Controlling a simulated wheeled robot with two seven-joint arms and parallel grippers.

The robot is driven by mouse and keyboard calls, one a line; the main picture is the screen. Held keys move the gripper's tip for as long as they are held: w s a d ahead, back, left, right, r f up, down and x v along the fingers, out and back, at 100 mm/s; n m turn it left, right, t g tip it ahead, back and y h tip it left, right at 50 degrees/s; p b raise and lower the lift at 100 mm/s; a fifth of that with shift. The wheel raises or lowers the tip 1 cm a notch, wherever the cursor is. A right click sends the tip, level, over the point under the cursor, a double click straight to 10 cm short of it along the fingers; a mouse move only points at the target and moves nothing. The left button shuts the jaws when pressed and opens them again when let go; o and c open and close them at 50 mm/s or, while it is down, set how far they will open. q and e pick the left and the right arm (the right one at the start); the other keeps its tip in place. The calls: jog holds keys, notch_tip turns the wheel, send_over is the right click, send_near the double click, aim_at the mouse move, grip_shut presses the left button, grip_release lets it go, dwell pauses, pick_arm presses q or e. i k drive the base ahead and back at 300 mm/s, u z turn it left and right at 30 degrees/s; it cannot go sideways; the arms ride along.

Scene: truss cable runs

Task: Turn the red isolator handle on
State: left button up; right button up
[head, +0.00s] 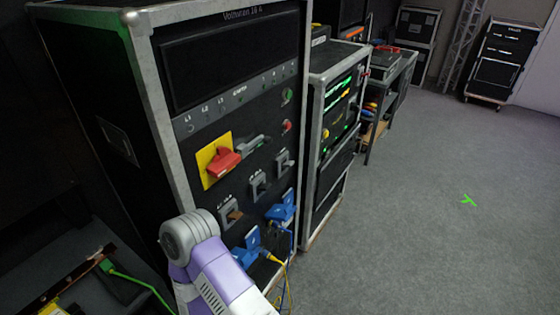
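The red isolator handle (223,161) is on a yellow plate (209,155) on the front panel of the large black flight-case rack (178,95). The handle sticks out from the plate and looks roughly crosswise, tilted up to the right. I cannot read any on or off marks at this size. A grey lever-like part (252,144) sits just right of the handle. A purple and grey link of one of my arms rises from the bottom edge, below the handle and apart from it. Neither gripper shows in the head view.
Below the handle are grey sockets (259,186) and blue connectors (281,208) with yellow and dark cables. A second rack (326,125) and a bench stand behind to the right. A green cable (135,280) lies at lower left. The grey floor (430,220) at right is clear.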

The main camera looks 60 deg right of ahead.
aim_at(225, 160)
jog(key=z, duration=1.7)
jog(key=k, duration=0.55)
jog(key=z, duration=0.95)
jog(key=i, duration=0.75)
jog(key=u, duration=1.15)
